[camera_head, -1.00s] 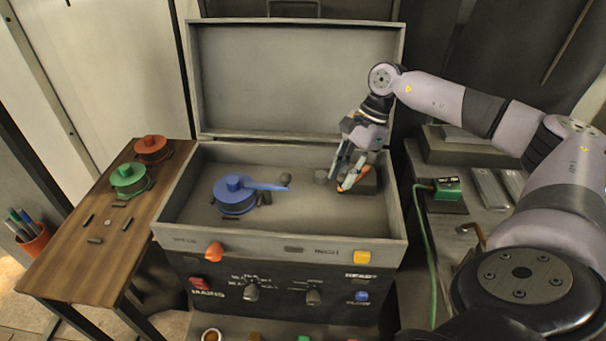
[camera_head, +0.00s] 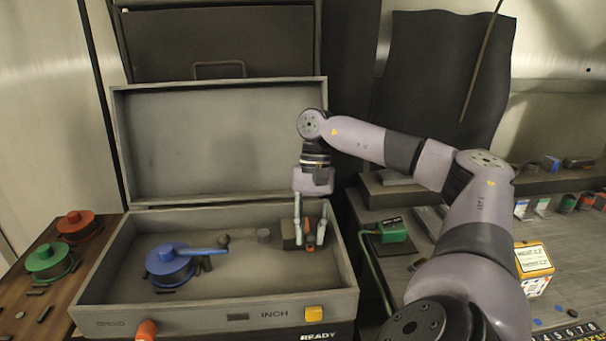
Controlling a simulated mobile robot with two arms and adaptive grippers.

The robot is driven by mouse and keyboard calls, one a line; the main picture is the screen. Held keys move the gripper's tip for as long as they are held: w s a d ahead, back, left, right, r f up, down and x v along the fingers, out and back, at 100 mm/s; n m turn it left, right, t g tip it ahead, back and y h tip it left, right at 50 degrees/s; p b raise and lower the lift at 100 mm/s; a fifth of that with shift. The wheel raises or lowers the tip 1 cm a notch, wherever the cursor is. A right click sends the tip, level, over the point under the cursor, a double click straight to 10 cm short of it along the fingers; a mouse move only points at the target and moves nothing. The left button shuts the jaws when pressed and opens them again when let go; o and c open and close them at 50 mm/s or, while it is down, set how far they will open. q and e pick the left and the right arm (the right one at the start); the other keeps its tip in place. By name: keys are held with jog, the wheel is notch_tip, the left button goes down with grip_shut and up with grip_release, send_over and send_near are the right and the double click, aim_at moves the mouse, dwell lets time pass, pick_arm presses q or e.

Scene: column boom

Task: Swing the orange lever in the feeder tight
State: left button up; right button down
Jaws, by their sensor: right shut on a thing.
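The feeder is an open grey box (camera_head: 90,290) with its lid (camera_head: 215,140) raised at the back. The orange lever (camera_head: 310,240) shows as a small orange piece by a dark block (camera_head: 288,230) in the right part of the box. My right gripper (camera_head: 309,243) points down into the box, its two fingers shut on the orange lever and hiding part of it. The lever's exact angle is hard to tell. My left gripper is not in view.
A blue reel (camera_head: 170,266) with a blue arm (camera_head: 203,251) sits in the left of the box. Red (camera_head: 77,222) and green (camera_head: 46,258) reels stand on the wooden table at left. A green device (camera_head: 392,230) with a cable is at right. The box's front middle is clear.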

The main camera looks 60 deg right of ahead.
jog(key=shift+d+r, duration=0.1)
jog(key=shift+d, duration=0.05)
dwell(0.3)
jog(key=c, duration=1.4)
grip_release()
jog(key=shift+s, duration=0.1)
jog(key=shift+o, duration=0.3)
